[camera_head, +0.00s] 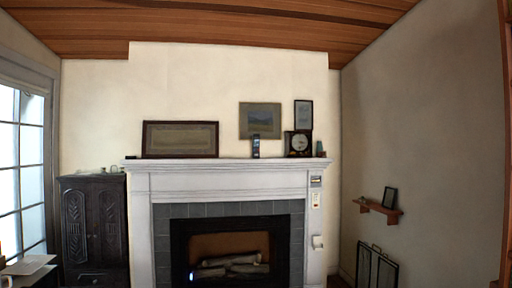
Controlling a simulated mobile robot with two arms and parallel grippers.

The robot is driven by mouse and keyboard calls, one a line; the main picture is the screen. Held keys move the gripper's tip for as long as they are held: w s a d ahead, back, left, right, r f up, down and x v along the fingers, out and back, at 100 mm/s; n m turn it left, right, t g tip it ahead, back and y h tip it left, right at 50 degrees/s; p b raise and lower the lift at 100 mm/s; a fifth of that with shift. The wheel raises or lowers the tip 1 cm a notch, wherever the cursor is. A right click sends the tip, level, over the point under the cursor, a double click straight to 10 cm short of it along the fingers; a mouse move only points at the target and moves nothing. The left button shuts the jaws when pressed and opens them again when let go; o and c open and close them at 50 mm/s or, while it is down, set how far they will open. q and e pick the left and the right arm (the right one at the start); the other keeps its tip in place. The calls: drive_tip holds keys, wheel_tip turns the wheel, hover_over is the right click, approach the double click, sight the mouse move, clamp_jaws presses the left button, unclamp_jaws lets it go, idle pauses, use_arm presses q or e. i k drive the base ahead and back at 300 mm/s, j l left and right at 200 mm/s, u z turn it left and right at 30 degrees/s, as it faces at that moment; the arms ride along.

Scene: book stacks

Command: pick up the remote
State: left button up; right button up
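A small dark upright object (255,146) stands on the white mantel, in front of the landscape picture. It may be a remote or a phone; it is too small to tell. Neither of my grippers is in view.
The white mantel (228,167) carries a wide framed picture (180,139) and a clock (298,143). A dark carved cabinet (95,228) stands left of the fireplace. A small wooden shelf (378,210) hangs on the right wall. The floor is mostly out of view.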

sight(255, 140)
drive_tip(key=i+l+z, duration=0.1)
drive_tip(key=i+z, duration=0.25)
drive_tip(key=i, duration=2.9)
